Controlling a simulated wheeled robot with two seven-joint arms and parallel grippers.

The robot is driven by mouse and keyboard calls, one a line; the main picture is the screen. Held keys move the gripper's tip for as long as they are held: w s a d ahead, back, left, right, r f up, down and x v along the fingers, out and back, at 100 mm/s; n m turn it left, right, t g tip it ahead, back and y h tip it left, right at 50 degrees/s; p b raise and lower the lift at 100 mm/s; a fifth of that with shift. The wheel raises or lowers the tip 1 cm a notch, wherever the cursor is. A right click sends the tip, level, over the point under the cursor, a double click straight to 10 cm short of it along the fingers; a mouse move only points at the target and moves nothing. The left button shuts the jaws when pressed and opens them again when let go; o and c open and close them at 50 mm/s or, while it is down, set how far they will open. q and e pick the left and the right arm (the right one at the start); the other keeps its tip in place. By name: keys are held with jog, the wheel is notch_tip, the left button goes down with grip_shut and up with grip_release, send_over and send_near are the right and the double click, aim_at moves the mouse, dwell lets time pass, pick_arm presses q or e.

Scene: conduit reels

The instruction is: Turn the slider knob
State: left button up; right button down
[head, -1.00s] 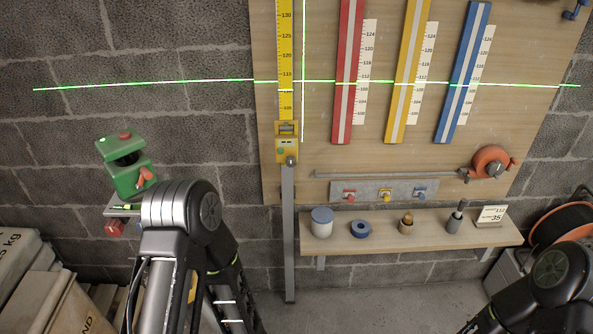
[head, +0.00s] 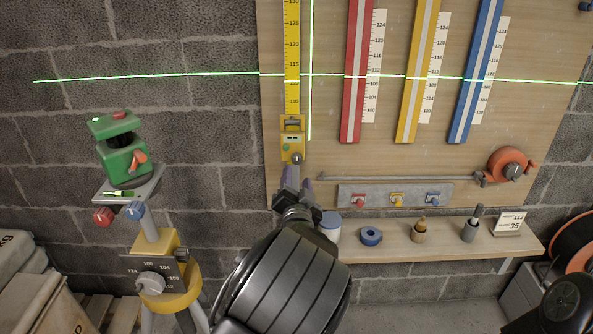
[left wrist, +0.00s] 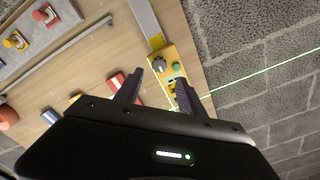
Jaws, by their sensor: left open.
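The yellow slider (head: 292,144) sits on the yellow vertical scale (head: 292,60), with a round dark knob (head: 297,158) at its lower end. In the left wrist view the slider (left wrist: 170,78) shows with its knob (left wrist: 159,65) and a green button. My left gripper (head: 294,188) is open and empty, just below the knob in the head view. In the left wrist view its fingers (left wrist: 158,82) point toward the slider, with the knob beyond and between the tips. Contact is not visible. My right gripper is out of view.
A green laser unit (head: 124,158) stands on a yellow tripod head (head: 166,270) at left. A narrow shelf (head: 390,247) with small items is below the board. Red, yellow and blue strips (head: 472,70) hang at right. A small knob panel (head: 380,195) is right of the gripper.

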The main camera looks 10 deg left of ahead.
aim_at(296, 162)
pick_arm(q)
jog(key=shift+x, duration=3.95)
jog(key=shift+s+f, duration=0.1)
jog(key=shift+c, duration=0.4)
grip_shut()
